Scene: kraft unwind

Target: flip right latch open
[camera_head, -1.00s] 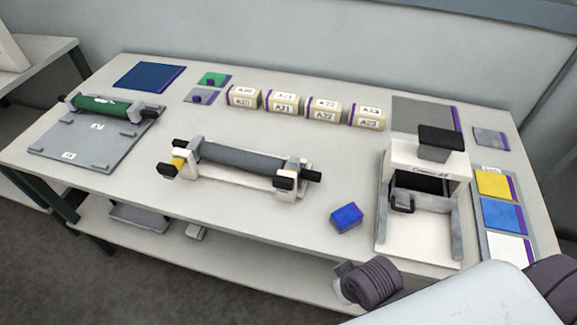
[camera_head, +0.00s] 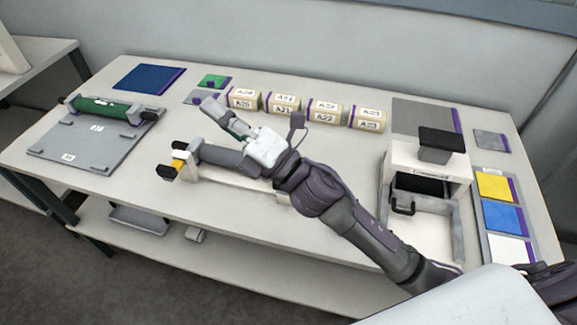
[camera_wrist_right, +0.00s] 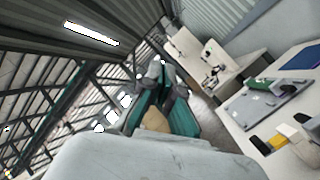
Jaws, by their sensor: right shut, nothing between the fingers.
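The unwind stand (camera_head: 235,180) lies at the front middle of the table with a dark grey roller (camera_head: 222,156) across it. Its left latch (camera_head: 177,164), yellow with black ends, shows in the head view and also in the right wrist view (camera_wrist_right: 280,141). The right latch is hidden behind my right arm in the head view and does not show in the wrist view. My right gripper (camera_head: 222,116) is shut and empty, above and behind the roller, pointing to the back left. Its fingers also show in the wrist view (camera_wrist_right: 160,75). My left gripper is out of view.
A green roll (camera_head: 100,106) sits on a grey plate (camera_head: 88,143) at the left. Several labelled boxes (camera_head: 284,104) stand in a row behind my right arm. A white press (camera_head: 430,165) stands at the right, with coloured pads (camera_head: 495,184) beside it.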

